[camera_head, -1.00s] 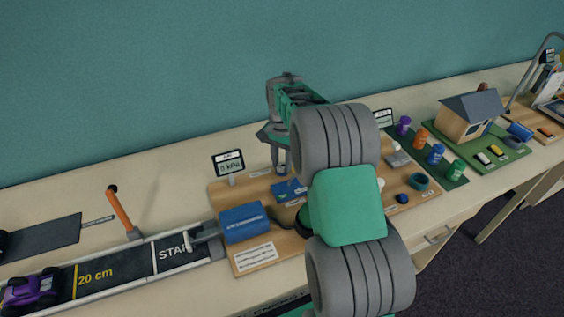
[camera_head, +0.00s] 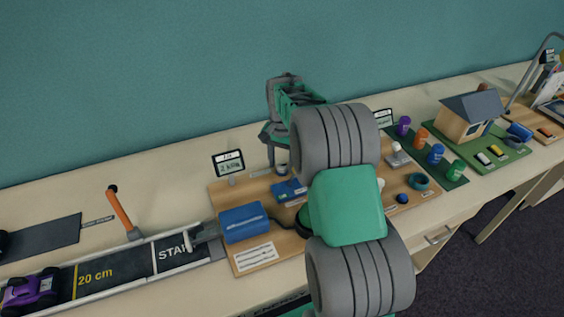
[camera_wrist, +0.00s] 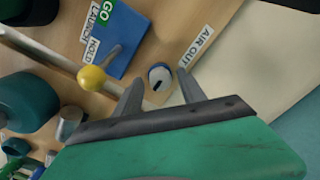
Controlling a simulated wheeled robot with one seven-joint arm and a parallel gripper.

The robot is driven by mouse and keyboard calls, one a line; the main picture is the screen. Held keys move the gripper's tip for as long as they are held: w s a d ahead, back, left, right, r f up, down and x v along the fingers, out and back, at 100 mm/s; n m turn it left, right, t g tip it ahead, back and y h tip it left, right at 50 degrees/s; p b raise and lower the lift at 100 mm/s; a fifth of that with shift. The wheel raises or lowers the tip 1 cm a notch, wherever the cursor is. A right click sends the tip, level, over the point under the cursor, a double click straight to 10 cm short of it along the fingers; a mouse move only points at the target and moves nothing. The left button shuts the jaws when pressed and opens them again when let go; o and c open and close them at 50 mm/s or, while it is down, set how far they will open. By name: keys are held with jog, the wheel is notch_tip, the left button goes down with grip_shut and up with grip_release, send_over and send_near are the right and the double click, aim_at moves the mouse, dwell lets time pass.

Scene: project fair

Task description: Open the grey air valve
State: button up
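The grey air valve (camera_wrist: 160,76) shows in the wrist view as a small round knob with a pale rim and a dark slot, next to an "AIR OUT" label (camera_wrist: 195,47). My gripper (camera_wrist: 161,80) is open, its two fingers apart on either side of the knob, with visible gaps. I cannot tell how far above it the fingertips are. In the head view my gripper (camera_head: 273,158) points down at the back of the wooden board (camera_head: 238,196), and the small valve (camera_head: 281,168) shows beside the fingers, partly hidden by my arm.
A blue launch block (camera_wrist: 112,52) with a yellow-balled lever (camera_wrist: 92,78) stands close to the left finger. A pressure display (camera_head: 229,161) stands left of my gripper. A blue box (camera_head: 243,222) lies at the board's front left. The teal wall (camera_head: 130,90) is behind.

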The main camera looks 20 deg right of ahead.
aim_at(282, 166)
jog(key=shift+o, duration=0.2)
notch_tip(282, 166, up, 8)
jog(key=shift+f+b, duration=0.1)
jog(key=shift+b, duration=0.35)
